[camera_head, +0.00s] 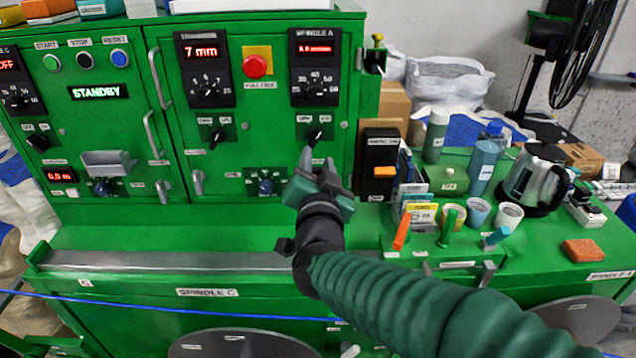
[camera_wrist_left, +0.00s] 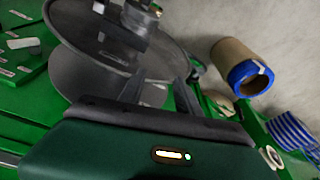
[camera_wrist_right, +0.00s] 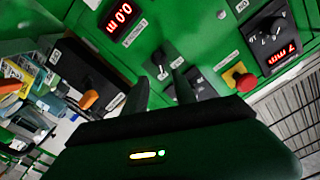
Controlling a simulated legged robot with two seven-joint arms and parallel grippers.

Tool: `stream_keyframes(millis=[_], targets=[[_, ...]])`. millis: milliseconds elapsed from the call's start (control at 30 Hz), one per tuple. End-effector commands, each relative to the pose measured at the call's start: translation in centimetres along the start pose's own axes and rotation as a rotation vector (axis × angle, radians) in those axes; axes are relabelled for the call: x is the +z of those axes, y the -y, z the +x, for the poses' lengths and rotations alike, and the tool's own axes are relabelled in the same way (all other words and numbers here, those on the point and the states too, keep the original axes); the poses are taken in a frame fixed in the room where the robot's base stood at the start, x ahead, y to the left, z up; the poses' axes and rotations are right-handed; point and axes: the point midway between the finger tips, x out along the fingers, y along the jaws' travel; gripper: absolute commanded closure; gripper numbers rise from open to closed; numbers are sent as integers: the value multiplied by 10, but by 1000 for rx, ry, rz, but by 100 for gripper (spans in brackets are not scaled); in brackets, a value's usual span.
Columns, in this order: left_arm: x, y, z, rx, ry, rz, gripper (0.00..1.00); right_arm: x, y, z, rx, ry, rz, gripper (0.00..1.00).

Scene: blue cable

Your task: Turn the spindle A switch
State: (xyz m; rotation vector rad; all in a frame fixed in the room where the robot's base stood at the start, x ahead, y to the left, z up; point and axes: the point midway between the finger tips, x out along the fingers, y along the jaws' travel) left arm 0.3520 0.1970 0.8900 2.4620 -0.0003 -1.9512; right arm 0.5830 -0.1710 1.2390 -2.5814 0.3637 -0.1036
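The spindle A switch (camera_head: 315,135) is a small black rotary knob on the green panel, below the black spindle A dial unit (camera_head: 316,68) with its red display. My right gripper (camera_head: 318,168) is just below and in front of it, fingers pointing up toward the panel. In the right wrist view the switch (camera_wrist_right: 160,65) shows beyond the gap between the two fingers (camera_wrist_right: 160,88). These fingers are apart and empty; I cannot tell whether they touch the knob. My left gripper (camera_wrist_left: 158,92) shows only in its own wrist view, open and empty.
A similar switch (camera_head: 216,136) and a red stop button (camera_head: 255,66) sit left of it. A black box with an orange switch (camera_head: 384,171) stands close on the right. Bottles, cups and a kettle (camera_head: 534,182) crowd the right worktop. The ledge front left is clear.

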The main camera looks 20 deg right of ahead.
Motion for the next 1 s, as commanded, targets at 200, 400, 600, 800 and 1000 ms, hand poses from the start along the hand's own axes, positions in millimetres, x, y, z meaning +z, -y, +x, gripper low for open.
stream_keyframes(millis=[200,400,600,800,1000], targets=[[0,0,-2,0,0,0,60,0,1,-56,-2,-1,1,67],[-1,0,-3,0,0,0,60,0,0,-76,1,-2,0,67],[-1,0,-3,0,0,0,60,0,0,-77,2,-1,0,67],[-2,0,-9,0,0,0,60,26,-1,-69,-40,99,-64,67],[-6,0,-27,0,0,0,60,156,-73,-89,-86,671,-353,67]])
